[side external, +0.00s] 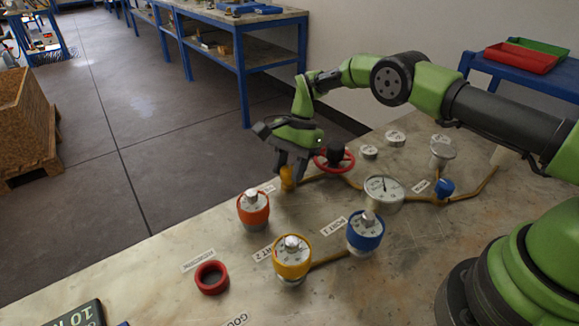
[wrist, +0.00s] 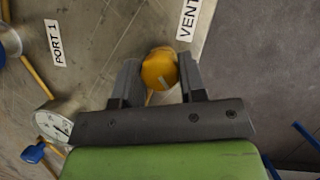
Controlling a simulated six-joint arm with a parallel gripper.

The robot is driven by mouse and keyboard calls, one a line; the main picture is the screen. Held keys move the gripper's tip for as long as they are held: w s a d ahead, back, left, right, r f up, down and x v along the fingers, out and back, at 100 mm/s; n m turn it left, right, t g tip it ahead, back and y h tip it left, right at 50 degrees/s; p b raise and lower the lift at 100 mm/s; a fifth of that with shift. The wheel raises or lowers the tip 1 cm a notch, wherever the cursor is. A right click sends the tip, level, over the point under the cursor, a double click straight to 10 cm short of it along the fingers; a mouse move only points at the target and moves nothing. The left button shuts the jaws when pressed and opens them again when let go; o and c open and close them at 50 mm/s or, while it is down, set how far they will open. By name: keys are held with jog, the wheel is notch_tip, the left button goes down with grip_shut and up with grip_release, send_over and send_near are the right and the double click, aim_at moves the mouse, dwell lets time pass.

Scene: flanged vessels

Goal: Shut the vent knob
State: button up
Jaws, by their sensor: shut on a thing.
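The vent knob (wrist: 159,70) is yellow with a pale pointer mark on its top. It sits beside the VENT label (wrist: 188,18) in the wrist view. In the side view the knob (side external: 287,178) shows at the far edge of the bench, partly hidden by my fingers. My gripper (wrist: 160,74) is around the knob, one finger on each side, shut on it. In the side view my gripper (side external: 288,172) reaches down onto it from above.
An orange-collared vessel (side external: 253,209) stands just in front of the knob. A red handwheel (side external: 334,160) is close on the right. A gauge (side external: 383,190), a yellow vessel (side external: 292,259), a blue vessel (side external: 366,232) and a red ring (side external: 211,278) are on the bench (side external: 165,290).

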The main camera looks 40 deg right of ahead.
jog(key=shift+n, duration=0.4)
jog(key=o, duration=0.9)
jog(key=v, duration=0.7)
jog(key=shift+r, duration=0.2)
jog(key=shift+w+d, duration=0.1)
jog(key=shift+w, duration=0.05)
